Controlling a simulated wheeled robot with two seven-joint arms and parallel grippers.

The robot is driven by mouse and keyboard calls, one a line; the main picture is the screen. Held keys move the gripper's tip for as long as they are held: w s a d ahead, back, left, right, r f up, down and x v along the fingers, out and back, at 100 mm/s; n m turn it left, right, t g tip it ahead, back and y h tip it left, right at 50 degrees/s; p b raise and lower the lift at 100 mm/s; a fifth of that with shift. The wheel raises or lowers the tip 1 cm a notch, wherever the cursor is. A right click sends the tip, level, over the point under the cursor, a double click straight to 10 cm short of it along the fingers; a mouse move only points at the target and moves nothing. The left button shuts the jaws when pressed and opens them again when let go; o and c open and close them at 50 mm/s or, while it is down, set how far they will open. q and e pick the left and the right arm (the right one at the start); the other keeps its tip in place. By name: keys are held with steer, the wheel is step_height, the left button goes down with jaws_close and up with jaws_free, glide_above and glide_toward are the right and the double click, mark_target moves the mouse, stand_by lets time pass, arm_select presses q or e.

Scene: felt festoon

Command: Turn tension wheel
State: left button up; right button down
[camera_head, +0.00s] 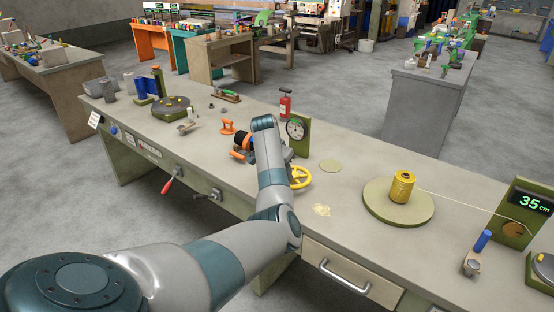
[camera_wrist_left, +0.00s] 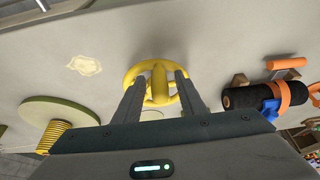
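The yellow tension wheel (camera_head: 299,176) is at the front of the bench, beside my left arm's end. In the left wrist view the wheel (camera_wrist_left: 158,98) shows as a yellow ring with a thick spoke. My left gripper (camera_wrist_left: 160,77) has its two fingers apart. They overlap the left and right sides of the ring, with the spoke between them. I cannot tell whether they touch the wheel. In the head view my own arm hides the fingers. My right gripper is in neither view.
Right of the wheel, a yellow thread spool (camera_head: 402,187) stands on a round disc (camera_head: 375,203), its thread running to a display reading 35 cm (camera_head: 527,203). Behind the wheel is a dial gauge (camera_head: 297,132). A black roller with orange clamp (camera_wrist_left: 262,97) lies close to the gripper.

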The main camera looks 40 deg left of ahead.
arm_select(q)
steer(key=v, duration=1.7)
